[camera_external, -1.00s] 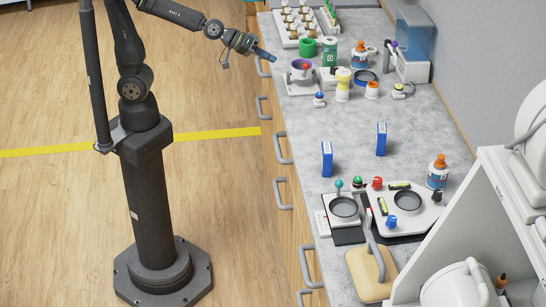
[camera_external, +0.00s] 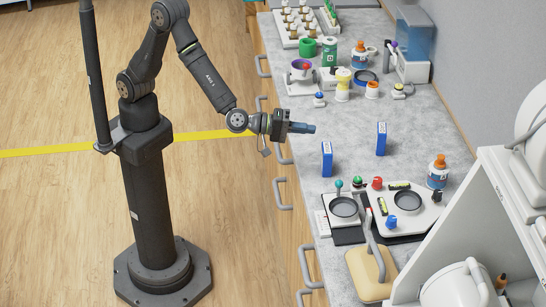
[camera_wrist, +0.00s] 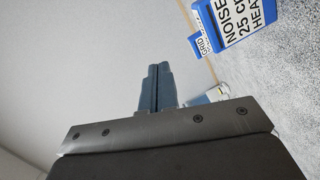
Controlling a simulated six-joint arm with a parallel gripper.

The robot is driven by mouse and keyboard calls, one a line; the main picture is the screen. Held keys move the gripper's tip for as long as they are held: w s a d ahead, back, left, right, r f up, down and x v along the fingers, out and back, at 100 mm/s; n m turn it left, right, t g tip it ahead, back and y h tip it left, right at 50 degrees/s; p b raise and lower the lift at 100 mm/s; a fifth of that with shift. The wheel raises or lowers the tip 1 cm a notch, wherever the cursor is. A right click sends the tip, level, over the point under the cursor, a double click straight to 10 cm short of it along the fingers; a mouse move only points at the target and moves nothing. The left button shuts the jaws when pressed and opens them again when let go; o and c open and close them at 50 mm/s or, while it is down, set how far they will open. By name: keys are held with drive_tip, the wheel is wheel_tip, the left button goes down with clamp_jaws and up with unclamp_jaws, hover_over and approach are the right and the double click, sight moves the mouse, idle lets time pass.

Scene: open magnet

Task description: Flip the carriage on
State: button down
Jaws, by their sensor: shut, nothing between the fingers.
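My gripper (camera_external: 311,128) is shut and empty, held above the bench in the external view, pointing right. Its closed blue-grey fingers also show in the wrist view (camera_wrist: 157,82). I cannot tell for sure which thing is the carriage. Near the front of the bench, a white unit with a dark round dish (camera_external: 344,207) has an upright teal-knobbed lever (camera_external: 339,185). Beside it to the right, a white plate (camera_external: 421,216) carries another dish (camera_external: 407,201). Red, green, blue and black knobbed parts stand around them. My gripper is well behind these units and touches nothing.
Two blue boxes stand upright, one (camera_external: 327,159) just in front of my gripper and one (camera_external: 381,139) to its right. A printed blue box (camera_wrist: 245,20) shows in the wrist view. An orange-capped bottle (camera_external: 437,172) stands right. Bare bench lies between the boxes.

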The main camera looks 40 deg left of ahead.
drive_tip(key=s+d+f+n+t, duration=0.1)
drive_tip(key=s+f+n+t, duration=0.1)
drive_tip(key=s+f, duration=0.5)
drive_tip(key=s, duration=0.3)
drive_tip(key=shift+s+d+f+n+y, duration=0.2)
drive_tip(key=shift+s+d+n+y, duration=0.1)
drive_tip(key=shift+s, duration=0.1)
drive_tip(key=x, duration=1)
drive_tip(key=shift+w, duration=0.15)
drive_tip(key=shift+s+d+f, duration=0.25)
drive_tip(key=shift+s+d, duration=0.55)
drive_tip(key=shift+d, duration=0.15)
drive_tip(key=shift+s+d+f, duration=0.1)
drive_tip(key=shift+s+d, duration=0.3)
drive_tip(key=shift+d, duration=0.25)
